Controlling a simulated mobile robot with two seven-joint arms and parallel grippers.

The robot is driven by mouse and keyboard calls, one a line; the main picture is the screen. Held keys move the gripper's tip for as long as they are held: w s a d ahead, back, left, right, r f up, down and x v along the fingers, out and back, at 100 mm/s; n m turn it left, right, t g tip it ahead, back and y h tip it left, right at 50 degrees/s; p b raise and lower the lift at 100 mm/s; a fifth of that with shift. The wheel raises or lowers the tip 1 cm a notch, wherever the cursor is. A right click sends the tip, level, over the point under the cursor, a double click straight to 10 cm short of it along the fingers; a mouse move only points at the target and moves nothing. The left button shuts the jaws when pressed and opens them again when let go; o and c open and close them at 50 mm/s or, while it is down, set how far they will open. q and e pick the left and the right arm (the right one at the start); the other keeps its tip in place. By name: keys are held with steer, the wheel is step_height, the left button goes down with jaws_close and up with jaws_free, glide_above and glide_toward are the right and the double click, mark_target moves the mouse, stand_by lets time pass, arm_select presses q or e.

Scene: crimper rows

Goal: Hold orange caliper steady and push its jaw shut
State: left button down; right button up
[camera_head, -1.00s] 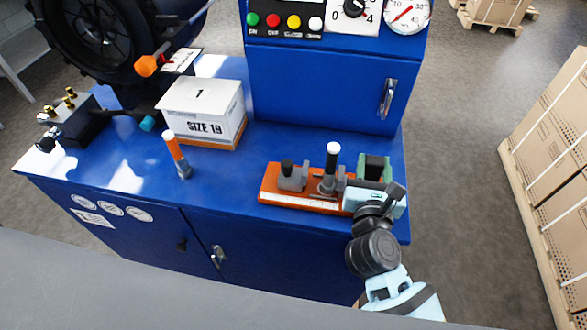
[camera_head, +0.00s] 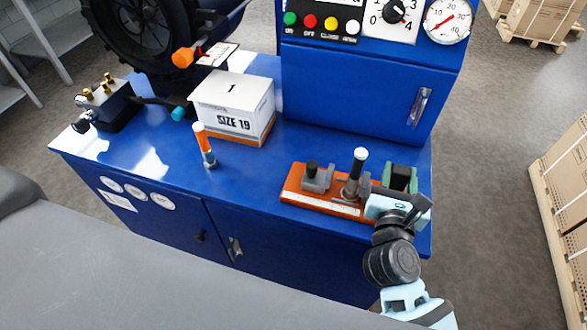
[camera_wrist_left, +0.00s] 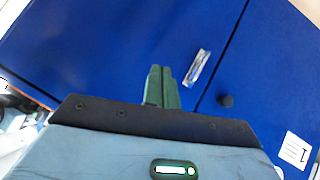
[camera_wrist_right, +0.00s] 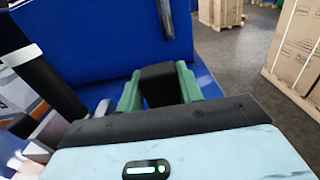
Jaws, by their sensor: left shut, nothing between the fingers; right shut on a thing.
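The orange caliper (camera_head: 293,187) lies near the front right corner of the blue bench top, with a pale scale strip along its front. A grey jaw with a black knob (camera_head: 312,168) stands at its left part. A second grey jaw with a dark, white-tipped post (camera_head: 358,172) stands right of it, with a gap between. My right gripper (camera_head: 400,178) is at the caliper's right end, its green fingers shut on a black block (camera_wrist_right: 158,82). My left gripper (camera_wrist_left: 162,84) shows only in its wrist view, shut and empty, in front of the blue cabinet doors.
A white SIZE 19 box (camera_head: 235,105) sits behind and left of the caliper. An orange, white-tipped handle (camera_head: 203,142) stands on the bench further left. A blue panel cabinet (camera_head: 365,90) rises behind. Bench top between handle and caliper is clear.

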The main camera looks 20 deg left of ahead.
arm_select(q)
steer(key=w+a+r+n+t+h, duration=0.1)
steer(key=w+r+n+t+h, duration=0.15)
steer(key=w+r, duration=0.4)
steer(key=w+r+n+t+h, duration=0.1)
steer(key=w+r+n+h, duration=0.2)
steer(key=r, duration=0.6)
steer(key=w+a+r+n+t+h, duration=0.15)
steer(key=w+r+n, duration=0.25)
steer(key=r, duration=0.4)
glide_toward(318, 175)
steer(key=shift+m, duration=0.25)
steer(key=w+a+r, duration=0.2)
steer(key=w, duration=0.1)
steer(key=w+a+r, duration=0.1)
steer(key=shift+w+a+r, duration=0.2)
steer(key=shift+w, duration=0.15)
steer(key=shift+w+d+f, duration=0.1)
steer(key=shift+d, duration=1)
steer(key=shift+w+d, duration=0.1)
steer(key=shift+d, duration=0.7)
